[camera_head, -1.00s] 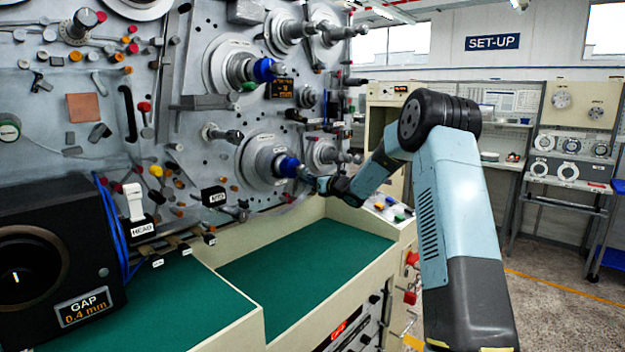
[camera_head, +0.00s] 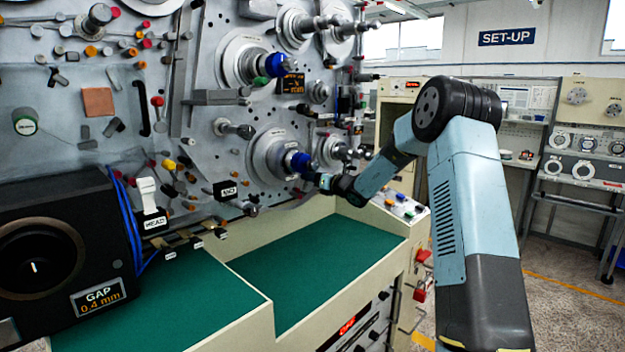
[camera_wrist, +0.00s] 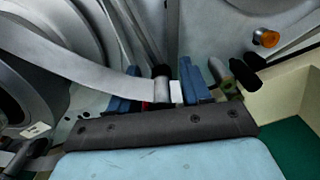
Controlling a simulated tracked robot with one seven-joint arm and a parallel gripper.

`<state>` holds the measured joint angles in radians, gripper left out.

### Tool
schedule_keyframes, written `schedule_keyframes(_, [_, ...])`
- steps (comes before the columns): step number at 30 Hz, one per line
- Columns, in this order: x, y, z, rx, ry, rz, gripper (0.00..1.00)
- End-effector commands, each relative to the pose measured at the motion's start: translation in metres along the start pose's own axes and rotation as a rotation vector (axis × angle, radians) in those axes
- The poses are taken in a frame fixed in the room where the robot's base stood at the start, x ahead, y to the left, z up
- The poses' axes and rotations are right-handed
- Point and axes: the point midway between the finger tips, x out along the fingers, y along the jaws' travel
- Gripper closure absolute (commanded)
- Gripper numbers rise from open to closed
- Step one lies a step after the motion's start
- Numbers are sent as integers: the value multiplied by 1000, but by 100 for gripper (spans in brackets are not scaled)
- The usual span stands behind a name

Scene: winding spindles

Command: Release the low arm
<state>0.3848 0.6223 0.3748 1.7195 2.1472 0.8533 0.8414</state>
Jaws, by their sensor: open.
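My gripper (camera_head: 316,180) is beside the blue hub (camera_head: 300,162) of the lower spindle (camera_head: 272,155), at its lower right in the head view. In the wrist view my gripper (camera_wrist: 156,88) shows two blue fingers standing apart. A short grey post (camera_wrist: 161,82) and a small white piece (camera_wrist: 176,92) lie between them. A pale grey band (camera_wrist: 65,62) runs from the left to this post, and another strip rises above it. The post may be the end of the low arm; I cannot tell for sure, nor whether the fingers touch it. Most of the low arm is hidden.
The plate carries several spindles, pegs and knobs around my gripper. The green bench top (camera_head: 310,265) below is clear. The black GAP box (camera_head: 55,250) and the HEAD block (camera_head: 152,222) are at the left. An orange-tipped peg (camera_wrist: 266,39) is at the wrist view's upper right.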

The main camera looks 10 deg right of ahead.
Motion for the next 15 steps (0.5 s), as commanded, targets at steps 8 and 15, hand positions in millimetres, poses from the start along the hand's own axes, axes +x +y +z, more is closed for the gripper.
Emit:
schedule_keyframes(8, [-16, 0, 0, -1, 1, -2, 52])
schedule_keyframes(15, [-62, -1, 0, 0, 0, -3, 52])
